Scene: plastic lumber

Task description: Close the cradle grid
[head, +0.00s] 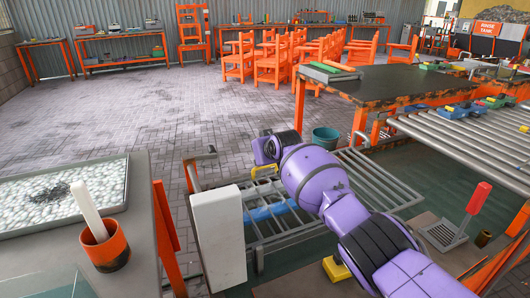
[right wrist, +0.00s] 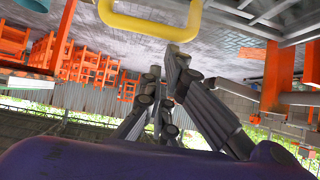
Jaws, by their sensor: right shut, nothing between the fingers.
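The cradle grid (head: 385,185) is a frame of grey metal bars low in the middle of the head view, partly hidden behind my right arm. Barred sections show on both sides of the arm. A yellow handle (head: 265,171) shows beside my right wrist; a yellow loop handle also shows large at the top of the right wrist view (right wrist: 150,27). My right gripper (right wrist: 164,72) is shut and empty, its fingertips just below that loop in the picture; I cannot tell whether they touch. In the head view my wrist hides its fingers. My left gripper is out of view.
A white panel (head: 218,240) stands at the grid's left. A blue thing (head: 270,212) lies behind the bars. A tray table (head: 145,215) with an orange cup (head: 105,249) is at left; a roller conveyor (head: 450,140) is at right. Paved floor behind is open.

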